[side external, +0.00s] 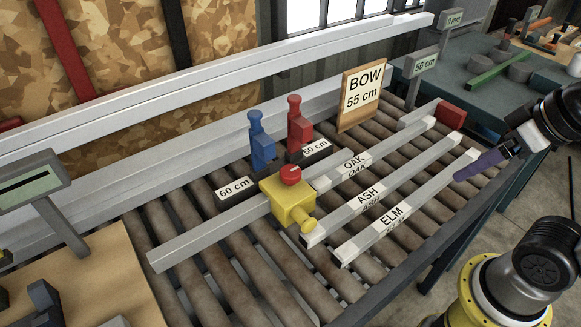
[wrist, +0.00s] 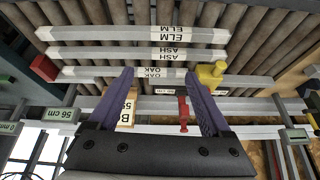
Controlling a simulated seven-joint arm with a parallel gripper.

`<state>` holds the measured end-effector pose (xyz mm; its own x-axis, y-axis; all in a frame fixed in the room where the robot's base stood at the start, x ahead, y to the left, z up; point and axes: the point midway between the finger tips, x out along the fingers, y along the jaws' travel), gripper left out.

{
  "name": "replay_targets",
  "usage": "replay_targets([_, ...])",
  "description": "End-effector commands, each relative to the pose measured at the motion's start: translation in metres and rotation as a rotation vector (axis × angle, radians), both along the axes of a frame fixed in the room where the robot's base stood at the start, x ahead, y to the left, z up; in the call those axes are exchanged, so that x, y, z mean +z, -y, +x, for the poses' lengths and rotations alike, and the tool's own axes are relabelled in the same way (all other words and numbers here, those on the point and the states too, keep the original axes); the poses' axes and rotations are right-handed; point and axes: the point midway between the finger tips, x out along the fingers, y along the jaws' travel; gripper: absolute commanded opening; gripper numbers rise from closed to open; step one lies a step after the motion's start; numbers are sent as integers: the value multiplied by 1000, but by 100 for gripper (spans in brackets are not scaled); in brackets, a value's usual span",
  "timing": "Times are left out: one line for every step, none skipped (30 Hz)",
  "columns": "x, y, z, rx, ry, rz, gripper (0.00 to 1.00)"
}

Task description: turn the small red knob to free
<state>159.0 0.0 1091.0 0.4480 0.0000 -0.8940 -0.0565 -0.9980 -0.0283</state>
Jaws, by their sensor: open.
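The small red knob (side external: 290,174) is a round cap with a pale mark, on top of a yellow block (side external: 285,200). The block sits on a grey rail, with a yellow round stub at its front. The knob's setting is too small to read. In the wrist view the yellow block (wrist: 212,76) is just right of my right finger; the knob cannot be made out there. My gripper (side external: 468,171) has purple fingers, open and empty, well right of the block. In the wrist view the fingers (wrist: 158,78) are spread wide.
Bars marked OAK (side external: 353,164), ASH (side external: 368,196) and ELM (side external: 390,216) lie on rollers right of the block. A blue stop (side external: 262,143) and a red stop (side external: 299,125) stand behind it. A BOW 55 cm sign (side external: 363,95) stands farther back.

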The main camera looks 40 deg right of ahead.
Motion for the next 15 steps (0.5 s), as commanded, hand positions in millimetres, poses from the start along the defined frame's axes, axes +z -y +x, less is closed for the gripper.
replay_targets([13,0,4,-31,15,16,89])
replay_targets([21,0,7,-50,19,26,89])
replay_targets([31,0,12,-74,16,38,89])
replay_targets([39,-1,17,-90,11,48,89])
replay_targets([47,-2,22,-103,4,57,89])
replay_targets([57,-3,31,-122,-7,69,89])
replay_targets([65,-5,39,-135,-14,79,89])
replay_targets([72,-7,46,-147,-26,87,89])
replay_targets([80,-9,57,-160,-41,96,89])
replay_targets([86,-12,65,-169,-53,103,89])
replay_targets([91,-14,74,-178,-67,109,89])
replay_targets([98,-19,87,-188,-83,116,89])
replay_targets([102,-22,96,-195,-98,120,89])
replay_targets([105,-26,107,-202,-113,124,89])
replay_targets([110,-31,120,-209,-132,128,89])
